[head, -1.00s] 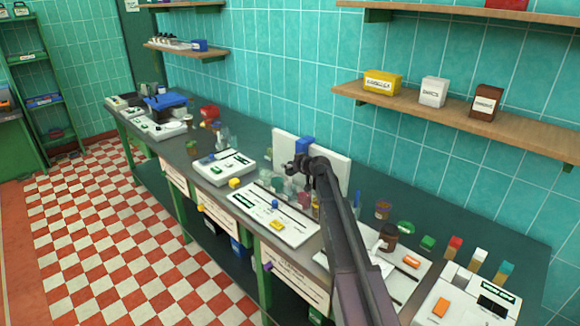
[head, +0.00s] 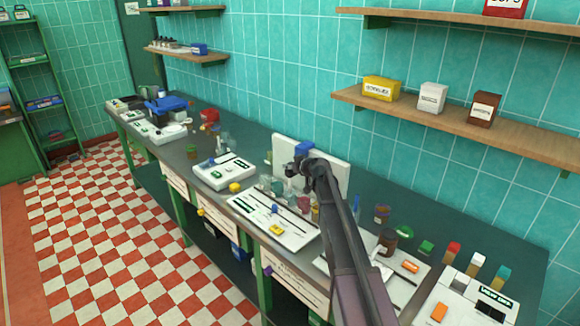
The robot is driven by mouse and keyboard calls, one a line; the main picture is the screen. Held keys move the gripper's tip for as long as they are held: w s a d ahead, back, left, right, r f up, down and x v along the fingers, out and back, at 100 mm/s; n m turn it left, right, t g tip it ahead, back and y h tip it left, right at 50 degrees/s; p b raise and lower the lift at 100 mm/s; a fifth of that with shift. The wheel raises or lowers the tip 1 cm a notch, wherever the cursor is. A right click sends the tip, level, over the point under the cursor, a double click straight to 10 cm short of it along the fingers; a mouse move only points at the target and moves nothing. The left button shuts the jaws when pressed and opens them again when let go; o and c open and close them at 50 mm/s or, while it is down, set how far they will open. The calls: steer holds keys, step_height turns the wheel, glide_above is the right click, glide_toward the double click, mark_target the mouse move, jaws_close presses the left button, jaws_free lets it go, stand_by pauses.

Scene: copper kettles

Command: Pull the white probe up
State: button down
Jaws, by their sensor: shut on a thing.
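A small pale piece shows just under the fingertips and seems to be the white probe (head: 289,187). Its lower end is lost among small jars and bottles, so I cannot tell how far it is raised.
A white instrument board (head: 250,222) lies in front of the gripper on the dark bench. A white device (head: 224,172) stands to the left. Jars and coloured bottles, including a brown jar (head: 387,241), stand to the right. A wooden shelf (head: 440,113) is on the wall.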

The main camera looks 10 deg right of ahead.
steer(key=shift+d+r+p, duration=0.1)
steer(key=shift+r+p, duration=2.35)
steer(key=shift+r, duration=0.4)
steer(key=shift+c, duration=2.2)
jaws_free()
